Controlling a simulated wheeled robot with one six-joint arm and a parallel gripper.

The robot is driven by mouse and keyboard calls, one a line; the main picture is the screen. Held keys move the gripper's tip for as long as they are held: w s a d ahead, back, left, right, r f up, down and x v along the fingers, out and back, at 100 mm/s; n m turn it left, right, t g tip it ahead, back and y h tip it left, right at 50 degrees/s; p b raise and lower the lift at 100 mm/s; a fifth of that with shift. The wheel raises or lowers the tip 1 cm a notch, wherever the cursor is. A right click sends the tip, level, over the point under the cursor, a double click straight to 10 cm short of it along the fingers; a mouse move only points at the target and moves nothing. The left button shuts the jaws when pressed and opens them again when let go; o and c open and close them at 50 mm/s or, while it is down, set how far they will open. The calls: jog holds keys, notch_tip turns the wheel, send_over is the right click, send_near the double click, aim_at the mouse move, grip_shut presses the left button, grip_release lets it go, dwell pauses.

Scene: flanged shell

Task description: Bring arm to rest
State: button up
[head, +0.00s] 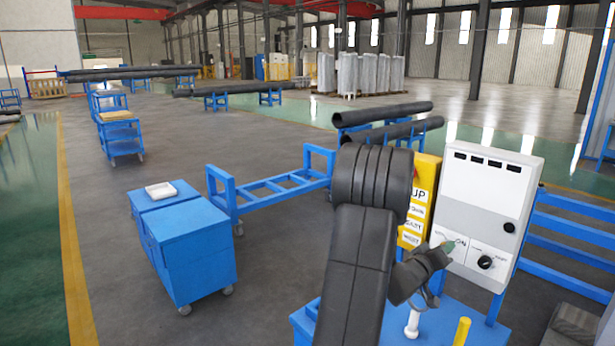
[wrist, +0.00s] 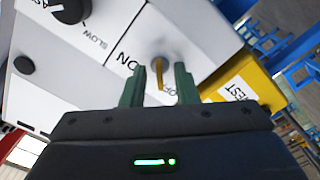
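My arm is black and reaches out to the front of a white control box (head: 487,205). My gripper (head: 449,247) is at the box's lower left front, its green fingertips close to the panel. In the wrist view my gripper (wrist: 160,70) is open, with a gap between the two green fingers. A small brass toggle lever (wrist: 159,76) shows in that gap, with no visible contact with either finger. Labels reading ON and, partly hidden by a finger, OFF are beside it. A black knob (head: 485,262) sits to the right, near the label SLOW in the wrist view.
A yellow button box (head: 418,200) stands close to the control box's left side, partly behind my arm. A blue rack (head: 575,245) is to the right. A blue cart (head: 195,258) and a blue frame (head: 290,184) stand left. Open floor lies farther left.

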dwell(0.3)
jog(key=b+v, duration=0.4)
jog(key=v, duration=1)
jog(key=w+d+m+p, duration=0.1)
jog(key=w+d+m, duration=0.7)
jog(key=m, duration=0.8)
jog(key=shift+d+p, duration=0.35)
jog(key=shift+d, duration=0.55)
jog(key=shift+w, duration=0.1)
